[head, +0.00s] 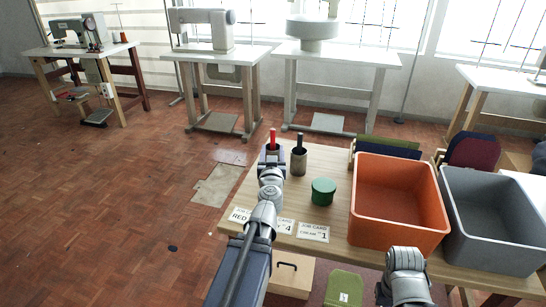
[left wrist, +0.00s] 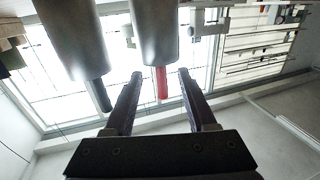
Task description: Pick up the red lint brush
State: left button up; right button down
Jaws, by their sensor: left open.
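The red lint brush (head: 272,136) shows as a red handle standing up just beyond my left gripper (head: 271,150) in the head view. In the left wrist view, which looks upside down, the red handle (left wrist: 161,83) sticks out of a metal cup (left wrist: 155,30). The rest of the brush is hidden in the cup. My left gripper (left wrist: 160,76) is open, and in that view the handle's end appears between its fingertips. I cannot tell the remaining distance. The right arm shows at the bottom of the head view, its fingers out of sight.
A second metal cup (head: 299,163) with a black handle (head: 300,140) stands close on the right. A green round container (head: 323,192), an orange bin (head: 397,235) and a grey bin (head: 495,250) share the wooden table (head: 325,158). Job cards (head: 313,232) lie along its front edge.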

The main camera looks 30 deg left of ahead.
aim_at(273, 138)
pick_arm(q)
jog(key=shift+w+a, duration=0.2)
jog(key=shift+w, duration=0.2)
jog(key=shift+x, duration=3.6)
jog(key=shift+s, duration=0.1)
grip_shut()
